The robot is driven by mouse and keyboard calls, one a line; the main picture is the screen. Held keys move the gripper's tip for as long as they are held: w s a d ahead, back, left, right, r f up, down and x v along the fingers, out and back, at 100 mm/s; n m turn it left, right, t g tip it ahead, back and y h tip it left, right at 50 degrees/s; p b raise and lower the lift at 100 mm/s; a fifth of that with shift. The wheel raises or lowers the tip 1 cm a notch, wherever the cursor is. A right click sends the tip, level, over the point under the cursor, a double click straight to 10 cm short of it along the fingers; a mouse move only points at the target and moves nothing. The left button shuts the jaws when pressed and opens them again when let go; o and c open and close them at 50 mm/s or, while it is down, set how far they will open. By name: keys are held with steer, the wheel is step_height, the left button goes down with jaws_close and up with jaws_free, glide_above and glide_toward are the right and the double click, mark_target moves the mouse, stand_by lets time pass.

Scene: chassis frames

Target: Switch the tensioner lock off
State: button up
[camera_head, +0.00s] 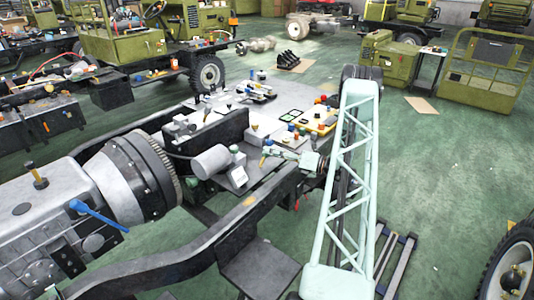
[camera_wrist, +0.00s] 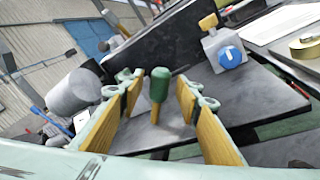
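A green-capped lever (camera_wrist: 159,85) on a short tan stem stands upright on a dark grey plate (camera_wrist: 195,118) in the wrist view. My gripper (camera_wrist: 164,92) is open, with one yellow-padded finger on each side of this lever and a visible gap to both. In the head view, my gripper (camera_head: 268,152) reaches left from the end of my arm over the bench equipment. A grey block with a blue knob (camera_wrist: 230,57) and a yellow handle (camera_wrist: 208,21) sits behind and to the right. No label shows which control is the tensioner lock.
A grey cylinder (camera_wrist: 73,93) lies left of the lever, and a dark upright plate (camera_wrist: 150,42) stands behind it. A large grey gearbox (camera_head: 60,205) with a blue lever (camera_head: 98,214) is at the left in the head view. Open green floor (camera_head: 440,160) lies right.

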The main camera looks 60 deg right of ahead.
steer(key=shift+w+a, duration=0.2)
steer(key=shift+w, duration=0.9)
jaws_close()
